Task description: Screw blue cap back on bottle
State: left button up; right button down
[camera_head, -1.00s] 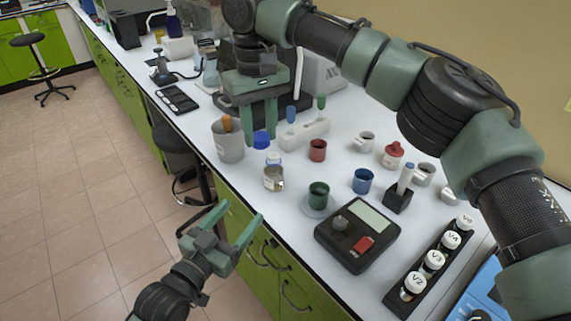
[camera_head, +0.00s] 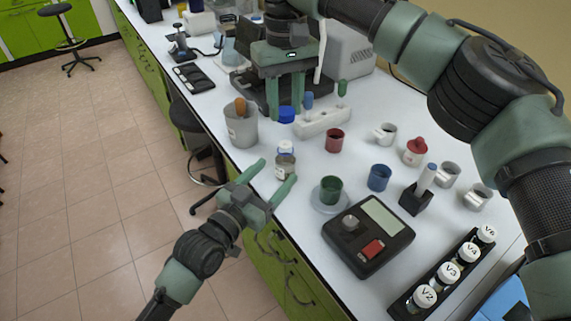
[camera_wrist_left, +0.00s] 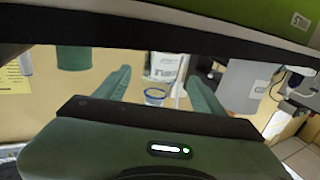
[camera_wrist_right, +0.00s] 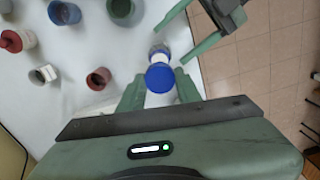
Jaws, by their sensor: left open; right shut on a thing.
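The blue cap (camera_head: 287,116) is held between the fingers of my right gripper (camera_head: 285,112), above the counter. In the right wrist view the cap (camera_wrist_right: 160,77) sits between the fingertips and partly covers the bottle (camera_wrist_right: 159,52). The small clear bottle (camera_head: 285,163) stands upright near the counter's front edge, its pale neck uncapped. The cap is apart from it, farther back along the counter. My left gripper (camera_head: 276,173) is open, its fingertips at the bottle's near side, one on either side. It also shows in the right wrist view (camera_wrist_right: 183,32).
A grey beaker (camera_head: 242,131) stands left of the bottle. A white rack (camera_head: 322,121), a red cup (camera_head: 334,140), a green cup (camera_head: 330,187) and a blue cup (camera_head: 379,177) stand to the right. A dark device (camera_head: 367,262) and vial rack (camera_head: 456,263) lie nearer.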

aim_at(291, 157)
pick_arm(q)
jog(key=x, duration=0.7)
jog(key=shift+w+d, duration=0.2)
jog(key=shift+w, duration=0.1)
grip_shut()
